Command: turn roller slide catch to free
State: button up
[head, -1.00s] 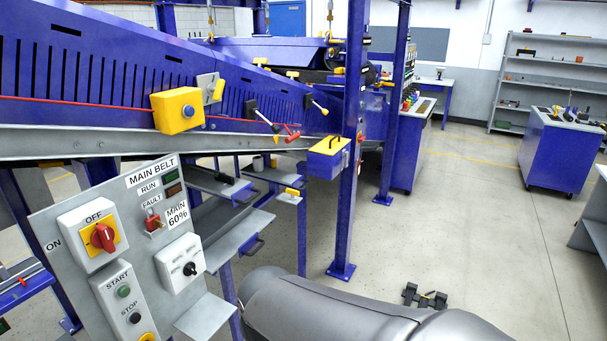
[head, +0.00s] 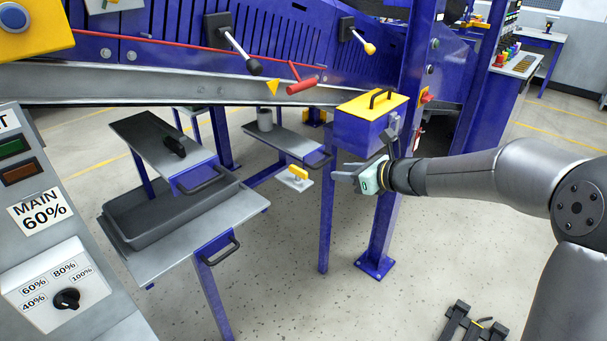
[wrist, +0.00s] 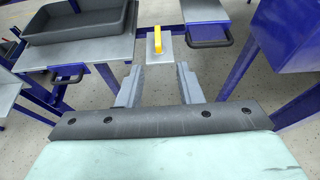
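A small yellow catch lever (head: 298,173) stands on a light grey plate under the belt frame, beside the slide-out shelf; I take it for the roller slide catch. In the wrist view the yellow lever (wrist: 158,41) is upright and straight ahead, beyond the fingertips, on its grey plate (wrist: 172,52). My gripper (head: 340,174) is just right of the lever in the head view, pointing left at it. In the wrist view my gripper (wrist: 158,84) has its two fingers apart with nothing between them. The fingers do not touch the lever.
A yellow-lidded blue box (head: 368,118) hangs just above my gripper, beside a blue post (head: 383,235). Slide-out shelves with black handles (head: 300,146) and a dark tray (head: 170,212) lie left. Red and black levers stick out above. The floor below is open.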

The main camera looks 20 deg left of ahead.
aim_at(299, 169)
jog(key=p+x, duration=0.1)
jog(key=x, duration=1.6)
jog(key=shift+a+r, duration=0.1)
jog(key=shift+a, duration=0.15)
grip_shut()
